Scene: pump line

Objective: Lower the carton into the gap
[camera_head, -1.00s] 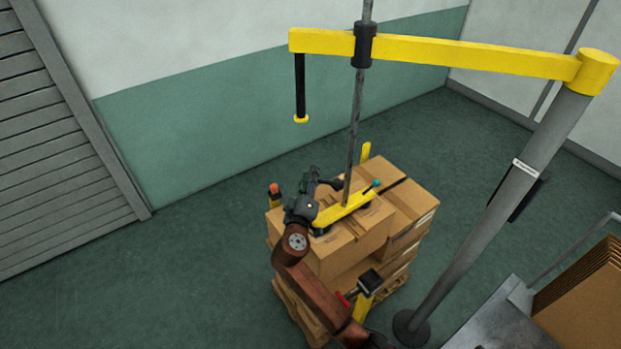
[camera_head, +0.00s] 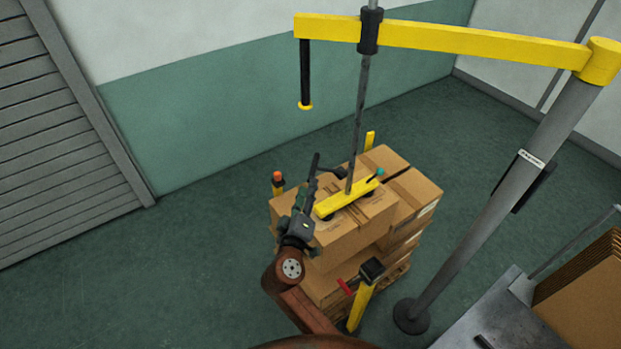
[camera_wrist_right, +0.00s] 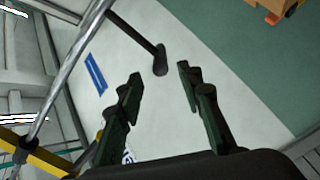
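The carton (camera_head: 345,240) is brown and sits under the yellow lifter bar (camera_head: 350,198), whose dark suction cups are on its top. It is beside other cartons (camera_head: 416,192) of the stack, its top roughly level with theirs. I cannot tell whether it rests on the layer below or hangs; the gap is largely hidden by it. My right gripper (camera_head: 306,190) is at the left of the bar, close to the lifter's dark handle (camera_head: 327,170). In the right wrist view the fingers (camera_wrist_right: 160,88) are apart with nothing between them, the handle (camera_wrist_right: 160,60) beyond the tips. My left gripper is not in view.
A yellow post with a black head (camera_head: 371,270) and red lever stands before the pallet (camera_head: 393,281). An orange-topped post (camera_head: 278,182) stands left. The grey lifter column (camera_head: 480,220) is right, its yellow boom (camera_head: 450,40) overhead. Floor to the left is clear.

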